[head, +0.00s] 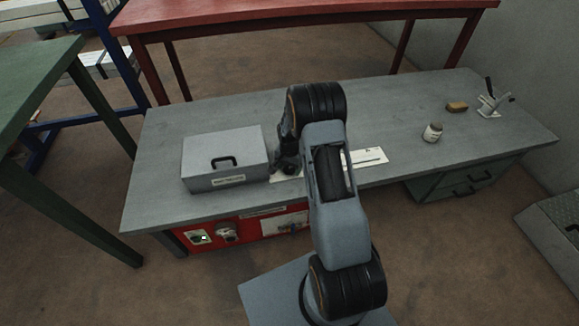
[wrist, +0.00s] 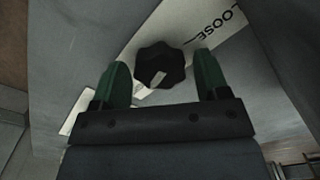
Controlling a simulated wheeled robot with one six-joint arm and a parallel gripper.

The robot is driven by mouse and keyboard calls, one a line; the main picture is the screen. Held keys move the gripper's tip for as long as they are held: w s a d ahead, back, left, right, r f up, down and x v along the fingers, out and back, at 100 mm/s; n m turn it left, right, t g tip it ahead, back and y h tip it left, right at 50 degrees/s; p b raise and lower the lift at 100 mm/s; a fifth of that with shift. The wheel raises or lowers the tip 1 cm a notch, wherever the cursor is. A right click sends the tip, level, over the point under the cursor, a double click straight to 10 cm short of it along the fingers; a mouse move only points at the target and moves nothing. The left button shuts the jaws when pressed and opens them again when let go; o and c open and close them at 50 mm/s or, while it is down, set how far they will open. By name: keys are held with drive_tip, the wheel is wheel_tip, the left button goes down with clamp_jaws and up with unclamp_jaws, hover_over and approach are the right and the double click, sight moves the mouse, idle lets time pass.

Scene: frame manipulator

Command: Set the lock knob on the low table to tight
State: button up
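The lock knob (wrist: 161,66) is a black lobed knob with a pale pointer mark. In the wrist view it sits on a white label plate (wrist: 222,28), where the word LOOSE can be read at the upper right. My gripper (wrist: 160,75) is open, with its green fingers on the left and right of the knob and a visible gap on each side. In the head view my arm hides much of the knob area, and the white plate (head: 367,157) shows partly behind it on the low table (head: 410,110). The TIGHT marking is not readable.
A grey box (head: 225,158) with a black handle stands left of my arm. A small jar (head: 432,132), a tan block (head: 457,106) and a clamp-like fixture (head: 491,104) are at the right. A red panel (head: 245,228) is below the front edge. A red table (head: 300,14) stands behind.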

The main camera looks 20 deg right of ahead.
sight(290, 168)
drive_tip(key=shift+o, duration=0.8)
wheel_tip(290, 168, up, 14)
drive_tip(key=p, duration=0.3)
drive_tip(key=shift+p, duration=0.3)
drive_tip(key=shift+f, duration=0.1)
drive_tip(key=s+a+r+n+t+p, duration=0.1)
drive_tip(key=s+a+r+n+p, duration=0.2)
drive_tip(key=s+r+p, duration=0.4)
drive_tip(key=s+a+r+n+t+p, duration=0.1)
drive_tip(key=s+a+r+n+p, duration=0.2)
drive_tip(key=r, duration=1.6)
drive_tip(key=s+a+r+n+t+p, duration=0.1)
drive_tip(key=s+a+r+n+p, duration=0.3)
drive_tip(key=s+r+p, duration=0.8)
drive_tip(key=shift+a+r+t, duration=0.3)
drive_tip(key=shift+r, duration=0.6)
